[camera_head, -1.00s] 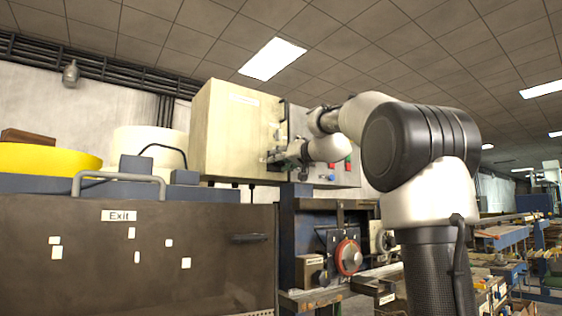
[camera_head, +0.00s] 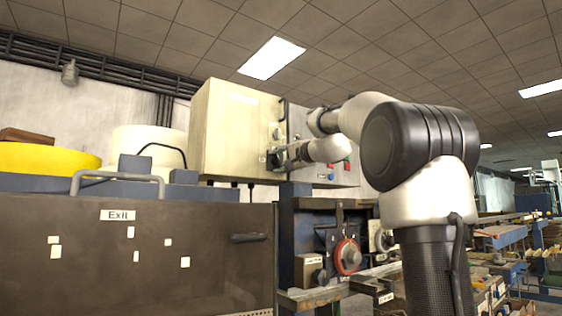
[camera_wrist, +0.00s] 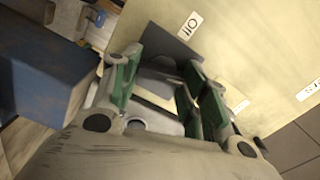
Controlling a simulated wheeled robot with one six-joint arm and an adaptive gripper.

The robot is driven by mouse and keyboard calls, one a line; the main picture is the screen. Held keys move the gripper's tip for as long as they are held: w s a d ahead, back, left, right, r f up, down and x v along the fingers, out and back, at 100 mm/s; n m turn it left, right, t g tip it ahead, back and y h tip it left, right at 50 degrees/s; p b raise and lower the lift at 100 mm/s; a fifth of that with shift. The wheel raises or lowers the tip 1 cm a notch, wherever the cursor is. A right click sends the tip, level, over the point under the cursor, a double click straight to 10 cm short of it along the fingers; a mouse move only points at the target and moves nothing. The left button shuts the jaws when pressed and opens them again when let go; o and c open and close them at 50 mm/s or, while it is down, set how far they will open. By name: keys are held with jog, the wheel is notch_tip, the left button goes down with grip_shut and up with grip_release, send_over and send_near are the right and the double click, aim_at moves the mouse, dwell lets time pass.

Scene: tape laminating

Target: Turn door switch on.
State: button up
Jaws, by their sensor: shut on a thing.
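The cream control cabinet (camera_head: 237,130) hangs at the centre of the head view, with my gripper (camera_head: 277,156) at its right-hand face. In the wrist view my gripper (camera_wrist: 160,80) has its green-sided fingers on both sides of a grey door switch (camera_wrist: 165,88) and is shut on it. A dark grey plate (camera_wrist: 177,48) sits behind the switch on the cream face. An "Off" label (camera_wrist: 189,24) lies above the plate, and a small label (camera_wrist: 240,106) lies to the right. The switch's exact angle is partly hidden by the fingers.
A grey panel with red and blue buttons (camera_head: 331,176) is right of the cabinet, behind my arm. Below stands a machine with a red-rimmed dial (camera_head: 347,256). A brown panel marked Exit (camera_head: 150,250) fills the lower left.

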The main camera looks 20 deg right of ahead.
jog(key=shift+f+m, duration=0.15)
jog(key=shift+m, duration=1.35)
jog(key=o, duration=1)
jog(key=shift+o, duration=0.2)
jog(key=s+d, duration=0.2)
jog(key=s, duration=0.9)
jog(key=shift+s+d, duration=0.15)
jog(key=shift+s, duration=0.25)
